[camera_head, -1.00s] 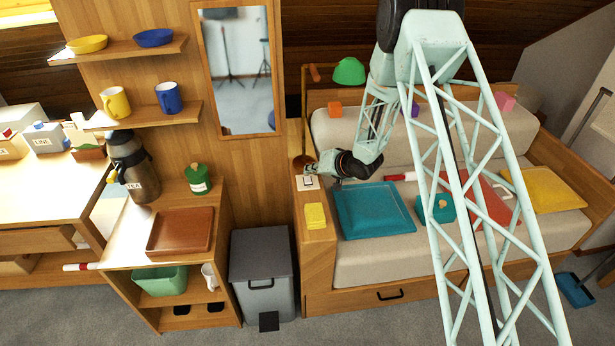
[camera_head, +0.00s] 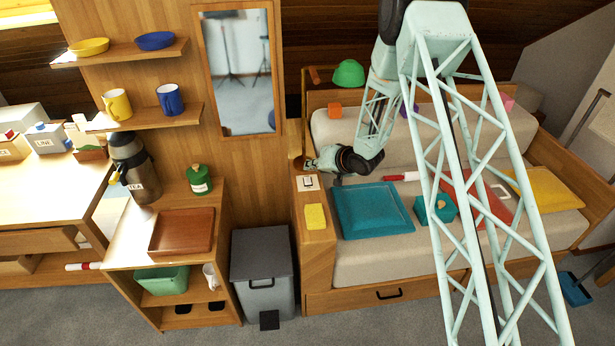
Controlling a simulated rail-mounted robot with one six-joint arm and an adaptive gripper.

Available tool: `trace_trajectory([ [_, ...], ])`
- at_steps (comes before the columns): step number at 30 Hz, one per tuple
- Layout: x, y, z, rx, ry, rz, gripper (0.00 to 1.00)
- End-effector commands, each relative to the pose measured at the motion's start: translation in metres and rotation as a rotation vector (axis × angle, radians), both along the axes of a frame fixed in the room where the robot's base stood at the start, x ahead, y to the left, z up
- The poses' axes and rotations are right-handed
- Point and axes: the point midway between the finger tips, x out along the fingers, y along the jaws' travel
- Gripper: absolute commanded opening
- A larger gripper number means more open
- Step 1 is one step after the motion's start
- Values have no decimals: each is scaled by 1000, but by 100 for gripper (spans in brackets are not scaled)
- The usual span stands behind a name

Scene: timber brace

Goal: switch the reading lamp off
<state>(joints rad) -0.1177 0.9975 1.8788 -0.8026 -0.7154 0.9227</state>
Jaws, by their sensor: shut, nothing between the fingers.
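A green dome (camera_head: 348,73), which looks like the reading lamp's shade, is above the back of the bench. I cannot tell whether it is lit. A small white switch plate (camera_head: 307,183) with a dark outline lies on the wooden armrest at the bench's left end. My gripper (camera_head: 309,164) is shut and empty, just behind and above the switch plate in the picture. It appears apart from the plate. The fingertips are small and partly merge with the wood behind them.
A yellow pad (camera_head: 315,217) lies on the same armrest, in front of the switch. A teal cushion (camera_head: 372,210) and a teal box (camera_head: 436,208) are on the bench seat. A grey bin (camera_head: 262,268) stands left of the armrest. My lattice arm covers part of the bench.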

Motion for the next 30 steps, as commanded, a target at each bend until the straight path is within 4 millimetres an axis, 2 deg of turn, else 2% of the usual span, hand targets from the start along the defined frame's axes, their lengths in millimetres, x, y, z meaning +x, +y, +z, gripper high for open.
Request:
trace_trajectory([
  [10, -2, -1, 21, 0, 0, 0, 0],
  [30, -3, -1, 24, -2, -1, -1, 0],
])
